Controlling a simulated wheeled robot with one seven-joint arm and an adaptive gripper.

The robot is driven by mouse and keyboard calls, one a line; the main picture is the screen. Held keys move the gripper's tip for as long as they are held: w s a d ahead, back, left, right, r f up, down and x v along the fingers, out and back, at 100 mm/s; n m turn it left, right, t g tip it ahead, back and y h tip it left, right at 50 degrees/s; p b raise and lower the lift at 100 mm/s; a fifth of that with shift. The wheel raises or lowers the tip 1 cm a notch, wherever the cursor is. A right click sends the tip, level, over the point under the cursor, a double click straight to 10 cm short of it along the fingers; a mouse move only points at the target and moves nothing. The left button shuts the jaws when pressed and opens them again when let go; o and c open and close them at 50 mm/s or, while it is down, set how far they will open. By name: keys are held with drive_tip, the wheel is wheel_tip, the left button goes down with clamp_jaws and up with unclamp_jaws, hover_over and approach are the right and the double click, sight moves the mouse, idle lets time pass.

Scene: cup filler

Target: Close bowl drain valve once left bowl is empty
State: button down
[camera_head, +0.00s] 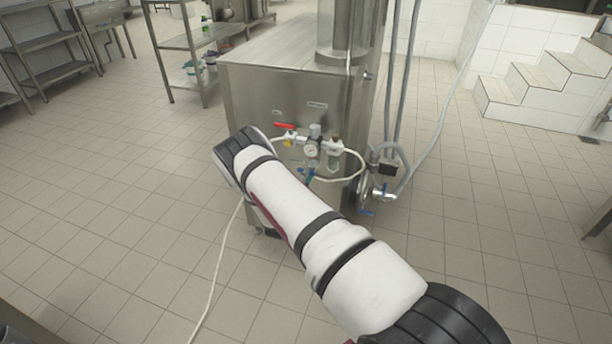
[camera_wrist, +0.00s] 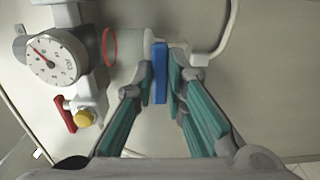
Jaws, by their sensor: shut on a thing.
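My gripper (camera_wrist: 161,80) is shut on a blue valve handle (camera_wrist: 160,62) in the wrist view, with one finger on each side of it. The handle stands lengthwise between the fingertips, beside a pale cylindrical fitting (camera_wrist: 134,46). In the head view my arm hides the gripper. A blue handle (camera_head: 309,174) shows below the gauge on the machine (camera_head: 245,100) there. Another blue-handled valve (camera_head: 383,193) sits at the machine's lower right. I cannot see the left bowl or its contents, and no label tells which valve is the drain valve.
A pressure gauge (camera_wrist: 53,55) and a red lever (camera_wrist: 65,114) lie left of my gripper in the wrist view. A white hose (camera_head: 352,165) loops beside the fittings. Another hose (camera_head: 222,255) runs over the tiled floor. A shelf rack (camera_head: 187,42) stands behind; floor on both sides is open.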

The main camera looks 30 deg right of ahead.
drive_tip(key=shift+s, duration=0.1)
idle(0.4)
drive_tip(key=c, duration=1.6)
unclamp_jaws()
drive_tip(key=v, duration=1.2)
